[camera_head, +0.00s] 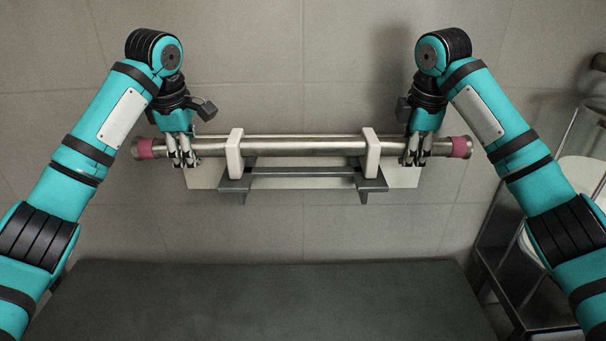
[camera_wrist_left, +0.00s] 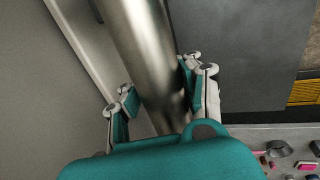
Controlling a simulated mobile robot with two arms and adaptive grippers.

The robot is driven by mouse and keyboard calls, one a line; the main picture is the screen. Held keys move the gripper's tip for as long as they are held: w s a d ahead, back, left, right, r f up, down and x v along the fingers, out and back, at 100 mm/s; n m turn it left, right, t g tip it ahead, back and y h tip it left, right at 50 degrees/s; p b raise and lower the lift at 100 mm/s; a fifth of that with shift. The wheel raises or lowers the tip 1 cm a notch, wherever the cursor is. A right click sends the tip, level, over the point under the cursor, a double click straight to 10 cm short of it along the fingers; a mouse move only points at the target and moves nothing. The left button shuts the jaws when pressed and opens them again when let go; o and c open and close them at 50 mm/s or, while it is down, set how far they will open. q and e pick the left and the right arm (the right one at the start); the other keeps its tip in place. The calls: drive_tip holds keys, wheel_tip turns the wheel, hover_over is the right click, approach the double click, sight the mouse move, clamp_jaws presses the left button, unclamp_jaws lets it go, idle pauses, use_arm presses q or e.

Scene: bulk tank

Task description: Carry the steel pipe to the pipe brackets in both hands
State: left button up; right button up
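The steel pipe (camera_head: 303,146) is long and shiny, with a pink band near each end, and lies level across the head view. It passes behind the white uprights of the pipe brackets (camera_head: 234,160), (camera_head: 371,160); whether it rests fully in them cannot be told. My left gripper (camera_head: 181,156) is at the pipe's left end, just inside the pink band. In the left wrist view its fingers (camera_wrist_left: 160,90) lie along both sides of the pipe (camera_wrist_left: 145,45), seemingly touching it. My right gripper (camera_head: 413,155) has its fingers around the right end.
The brackets stand on dark grey supports (camera_head: 305,172) before a pale plate (camera_head: 402,177) on the tiled wall. A dark flat surface (camera_head: 260,300) fills the front. A metal frame with a white seat-like part (camera_head: 575,180) stands at the right.

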use_arm(q)
drive_tip(key=o, duration=0.4)
drive_tip(key=shift+s+r, duration=0.1)
drive_tip(key=shift+r, duration=0.05)
use_arm(e)
drive_tip(key=o, duration=0.4)
drive_tip(key=shift+s+r, duration=0.15)
use_arm(q)
drive_tip(key=shift+r, duration=0.2)
drive_tip(key=v, duration=1.1)
drive_tip(key=shift+s+r, duration=0.15)
drive_tip(key=shift+r, duration=0.1)
use_arm(e)
drive_tip(key=v, duration=1.2)
